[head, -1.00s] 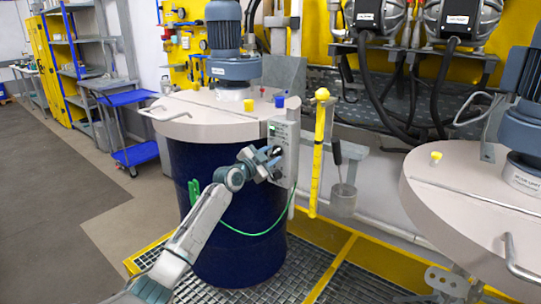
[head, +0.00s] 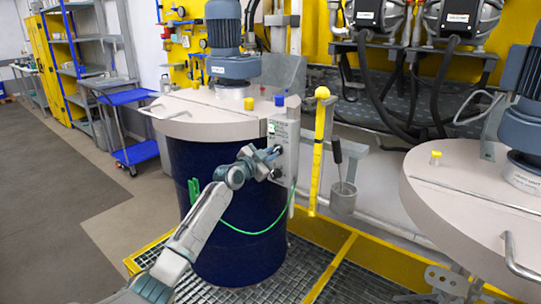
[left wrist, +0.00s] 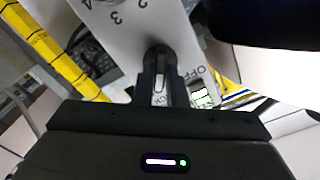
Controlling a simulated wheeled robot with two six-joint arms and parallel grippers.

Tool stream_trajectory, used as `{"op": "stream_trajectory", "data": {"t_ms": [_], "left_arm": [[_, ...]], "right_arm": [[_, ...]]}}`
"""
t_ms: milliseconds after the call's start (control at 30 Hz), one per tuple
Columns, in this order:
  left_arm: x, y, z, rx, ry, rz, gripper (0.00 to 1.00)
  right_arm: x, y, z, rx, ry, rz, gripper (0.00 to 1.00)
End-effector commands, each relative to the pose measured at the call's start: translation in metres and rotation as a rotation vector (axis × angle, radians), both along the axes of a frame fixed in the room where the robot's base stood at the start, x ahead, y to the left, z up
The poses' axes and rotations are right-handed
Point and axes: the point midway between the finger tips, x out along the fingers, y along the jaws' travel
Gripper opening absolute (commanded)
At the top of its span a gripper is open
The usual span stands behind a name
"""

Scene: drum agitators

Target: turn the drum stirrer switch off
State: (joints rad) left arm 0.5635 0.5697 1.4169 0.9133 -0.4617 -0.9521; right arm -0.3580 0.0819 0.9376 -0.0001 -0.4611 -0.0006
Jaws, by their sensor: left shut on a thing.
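The drum stirrer's grey control panel (head: 284,150) is mounted on the side of the dark blue drum (head: 220,205), below its pale lid. In the left wrist view the panel (left wrist: 140,20) shows numbers near the top and part of an "OFF" label beside the switch (left wrist: 160,75). My left gripper (head: 272,166) is at the panel. In the left wrist view its fingers (left wrist: 161,85) are shut on the dark switch with a pale pointer line. The fingers hide part of the switch and its labels. My right gripper is not in view.
A blue motor (head: 225,50) stands on the drum lid. A yellow post (head: 318,150) and a grey cup with a black-handled tool (head: 343,195) are right of the panel. A green cable (head: 250,231) hangs across the drum. Another lidded drum (head: 470,190) is at right.

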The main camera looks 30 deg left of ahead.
Motion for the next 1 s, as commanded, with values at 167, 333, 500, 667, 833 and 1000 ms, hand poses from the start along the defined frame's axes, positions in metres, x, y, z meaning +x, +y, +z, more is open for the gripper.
{"op": "stream_trajectory", "data": {"t_ms": [167, 333, 500, 667, 833, 1000], "left_arm": [[0.0, 0.0, -0.001, -0.129, 0.012, 0.0, 0.0], [0.0, 0.001, 0.0, -0.287, 0.024, 0.0, 0.0], [0.0, 0.001, 0.0, -0.45, 0.037, 0.0, 0.0], [0.0, 0.001, 0.001, -0.601, 0.048, 0.0, 0.0], [0.0, 0.002, 0.001, -0.762, 0.062, 0.0, 0.0], [0.0, 0.002, 0.001, -0.92, 0.074, 0.0, 0.0]], "right_arm": [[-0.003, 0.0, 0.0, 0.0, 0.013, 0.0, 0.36], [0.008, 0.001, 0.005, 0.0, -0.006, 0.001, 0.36], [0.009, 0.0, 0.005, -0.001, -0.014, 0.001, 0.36], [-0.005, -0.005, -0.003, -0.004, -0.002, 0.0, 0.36], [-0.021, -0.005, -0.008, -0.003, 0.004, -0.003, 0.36], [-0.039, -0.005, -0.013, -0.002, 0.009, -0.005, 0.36]]}}
